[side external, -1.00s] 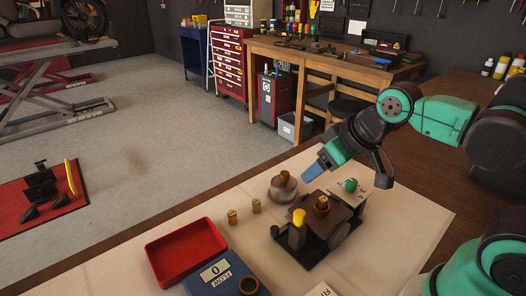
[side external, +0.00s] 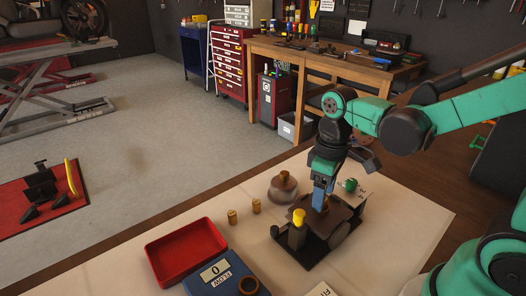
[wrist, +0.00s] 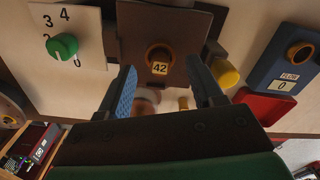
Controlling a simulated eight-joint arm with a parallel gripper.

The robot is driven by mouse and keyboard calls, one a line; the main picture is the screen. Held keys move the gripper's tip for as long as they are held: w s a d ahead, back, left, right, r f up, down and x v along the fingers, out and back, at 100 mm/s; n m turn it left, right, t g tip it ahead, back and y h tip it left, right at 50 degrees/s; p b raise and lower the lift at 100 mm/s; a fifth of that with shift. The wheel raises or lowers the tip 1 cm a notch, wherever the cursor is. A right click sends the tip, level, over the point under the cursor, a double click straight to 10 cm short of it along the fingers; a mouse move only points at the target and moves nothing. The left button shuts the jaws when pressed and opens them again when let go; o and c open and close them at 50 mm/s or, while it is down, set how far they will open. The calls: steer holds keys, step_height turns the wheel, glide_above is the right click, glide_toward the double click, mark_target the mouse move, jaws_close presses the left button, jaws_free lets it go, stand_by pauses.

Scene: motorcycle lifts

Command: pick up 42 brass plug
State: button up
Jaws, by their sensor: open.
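The brass plug marked 42 (wrist: 159,62) sits in a round seat on top of a brown block (wrist: 133,30), seen in the wrist view. In the side external view the brown block (side external: 346,211) stands on a dark base, and my gripper mostly hides the plug. My gripper (side external: 320,203) points down at the block from above. In the wrist view my gripper (wrist: 160,66) is open, with one blue-padded finger on each side of the plug in the picture. I see no clear contact between the fingers and the plug.
A yellow-topped post (side external: 299,217) stands close beside the block. A round pot (side external: 283,188) and two loose brass plugs (side external: 232,216) are nearby. A red tray (side external: 186,250), a blue flow box (side external: 222,278) and a green knob (side external: 350,185) surround the area.

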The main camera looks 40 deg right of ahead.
steer(key=shift+f, duration=0.4)
jaws_close()
steer(key=shift+r, duration=0.1)
